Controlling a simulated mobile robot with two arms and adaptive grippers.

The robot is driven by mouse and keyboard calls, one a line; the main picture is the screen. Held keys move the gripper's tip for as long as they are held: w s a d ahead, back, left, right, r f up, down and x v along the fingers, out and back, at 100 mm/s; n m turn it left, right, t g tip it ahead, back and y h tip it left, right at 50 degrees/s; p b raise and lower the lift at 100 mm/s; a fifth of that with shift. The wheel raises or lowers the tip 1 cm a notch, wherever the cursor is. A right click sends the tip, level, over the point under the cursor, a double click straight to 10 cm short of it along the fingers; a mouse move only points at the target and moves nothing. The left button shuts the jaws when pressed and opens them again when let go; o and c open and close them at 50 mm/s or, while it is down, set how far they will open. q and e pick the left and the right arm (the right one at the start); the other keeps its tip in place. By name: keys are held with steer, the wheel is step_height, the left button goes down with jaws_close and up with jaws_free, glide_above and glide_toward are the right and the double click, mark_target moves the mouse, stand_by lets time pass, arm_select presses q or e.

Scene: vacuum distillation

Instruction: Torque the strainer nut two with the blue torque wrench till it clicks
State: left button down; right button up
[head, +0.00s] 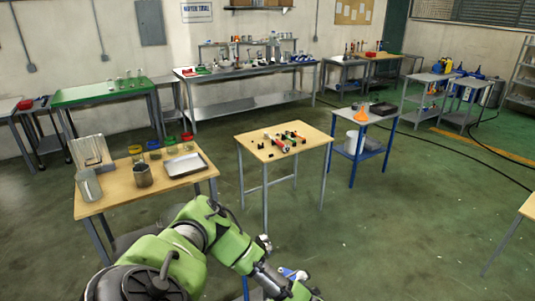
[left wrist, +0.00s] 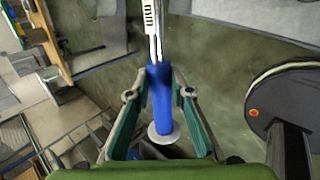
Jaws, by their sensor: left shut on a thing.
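My left gripper (left wrist: 160,93) is shut on the blue handle of the torque wrench (left wrist: 161,108). The handle lies between the teal finger pads, with a pale round end toward the palm. The wrench's metal shaft, with a slotted scale, runs up out of the top of the left wrist view, so its head is hidden. In the head view my left arm reaches to the bottom edge, where a bit of blue (head: 288,272) shows beside the gripper. I cannot make out strainer nut two in either view. My right gripper is not in view.
A wooden table (head: 118,197) with jars and a metal tray (head: 186,165) stands at left. A small wooden table (head: 250,137) with tools stands in the middle, a blue-legged table (head: 343,115) to its right. Green floor lies open at right; a dark cable crosses it.

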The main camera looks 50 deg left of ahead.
arm_select(q)
steer(key=shift+d+f, duration=0.1)
steer(key=shift+f, duration=0.2)
steer(key=shift+f+b, duration=0.5)
steer(key=shift+f, duration=1.05)
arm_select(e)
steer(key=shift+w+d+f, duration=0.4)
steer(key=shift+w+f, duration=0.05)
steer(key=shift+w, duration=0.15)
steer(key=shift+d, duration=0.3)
arm_select(q)
steer(key=shift+p, duration=0.35)
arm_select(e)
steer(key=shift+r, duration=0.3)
